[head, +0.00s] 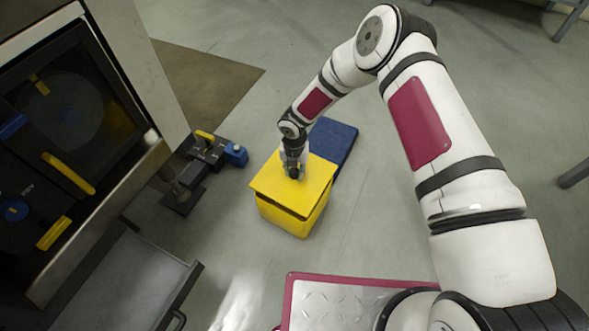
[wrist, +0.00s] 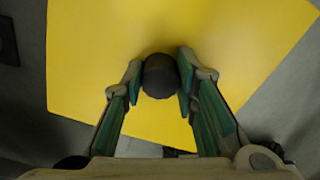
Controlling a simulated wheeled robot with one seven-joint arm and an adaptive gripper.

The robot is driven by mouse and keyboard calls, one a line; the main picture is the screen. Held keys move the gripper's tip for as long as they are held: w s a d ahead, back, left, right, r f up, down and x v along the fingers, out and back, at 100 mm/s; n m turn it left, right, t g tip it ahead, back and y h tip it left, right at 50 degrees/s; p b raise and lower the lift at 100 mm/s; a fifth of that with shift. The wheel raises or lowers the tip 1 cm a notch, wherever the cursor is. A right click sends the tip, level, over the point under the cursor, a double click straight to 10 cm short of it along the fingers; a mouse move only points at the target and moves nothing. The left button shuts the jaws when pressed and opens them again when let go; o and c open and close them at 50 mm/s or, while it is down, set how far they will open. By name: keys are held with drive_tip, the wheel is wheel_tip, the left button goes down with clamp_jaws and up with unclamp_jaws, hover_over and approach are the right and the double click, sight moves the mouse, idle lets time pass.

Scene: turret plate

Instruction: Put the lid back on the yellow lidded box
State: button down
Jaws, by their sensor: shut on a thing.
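The yellow box (head: 290,216) stands on the floor in the middle of the head view. Its yellow lid (head: 275,186) is over the box top, with a dark gap showing along the near side, so it looks raised or tilted there. The lid (wrist: 230,40) fills much of the wrist view. My gripper (head: 293,172) is above the lid, and its fingers (wrist: 160,78) are shut on the dark round knob (wrist: 160,75) at the lid's middle. The far rim of the box is hidden under the lid.
A dark blue mat or panel (head: 334,140) lies behind the box at the right. A black fixture with a blue block (head: 235,154) stands to the left. A machine with an open drawer (head: 125,285) is at far left. Floor to the right is clear.

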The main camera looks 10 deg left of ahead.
sight(294, 180)
drive_tip(key=shift+f+b, duration=0.8)
drive_tip(key=shift+f, duration=0.75)
drive_tip(key=shift+f+b, duration=1)
drive_tip(key=shift+f, duration=0.2)
drive_tip(key=shift+f+b, duration=0.15)
drive_tip(key=shift+b, duration=0.45)
idle(0.3)
idle(0.4)
drive_tip(key=c, duration=0.7)
unclamp_jaws()
drive_tip(key=shift+r+p, duration=2.2)
drive_tip(key=shift+r, duration=1.35)
